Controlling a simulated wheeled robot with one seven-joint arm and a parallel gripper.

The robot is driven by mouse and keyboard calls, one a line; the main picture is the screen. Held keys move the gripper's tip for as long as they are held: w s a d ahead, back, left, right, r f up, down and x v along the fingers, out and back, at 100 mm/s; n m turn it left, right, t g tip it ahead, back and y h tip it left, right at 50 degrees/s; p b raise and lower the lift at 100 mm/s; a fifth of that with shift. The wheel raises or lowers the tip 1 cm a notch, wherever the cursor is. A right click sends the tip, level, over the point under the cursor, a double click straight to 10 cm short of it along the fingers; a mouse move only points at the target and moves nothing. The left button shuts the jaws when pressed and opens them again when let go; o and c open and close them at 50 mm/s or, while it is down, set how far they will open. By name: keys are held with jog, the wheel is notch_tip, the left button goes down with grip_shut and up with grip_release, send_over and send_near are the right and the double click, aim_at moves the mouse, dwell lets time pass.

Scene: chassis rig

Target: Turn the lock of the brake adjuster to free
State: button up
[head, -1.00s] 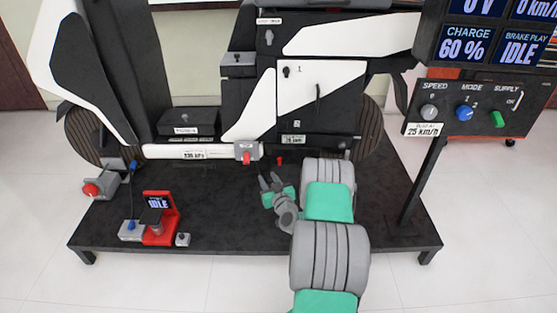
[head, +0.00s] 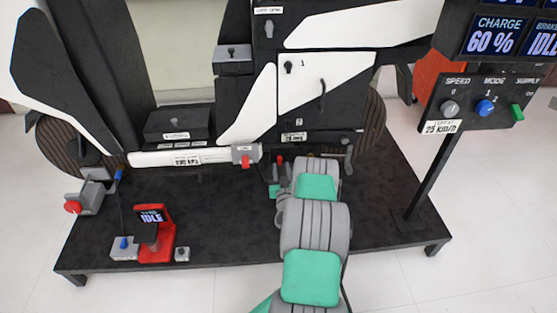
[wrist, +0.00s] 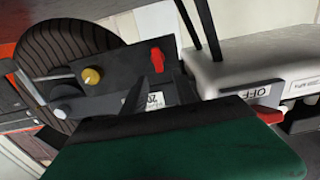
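A white label is partly hidden behind my fingers. In the head view a small red part (head: 280,160) shows low on the rig, beside my arm. My gripper (wrist: 157,92) is open in the wrist view, its two dark fingers apart below the red lever, with nothing seen between them.
A white bar with an OFF label (wrist: 268,92) and a red switch (wrist: 270,115) is close on the right in the wrist view. In the head view, a red stand (head: 158,240) is at the platform's front left and a control panel (head: 485,104) at right.

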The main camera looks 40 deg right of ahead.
aim_at(280, 159)
jog(key=x, duration=0.5)
jog(key=shift+c, duration=0.3)
grip_shut()
jog(key=shift+s+f, duration=0.1)
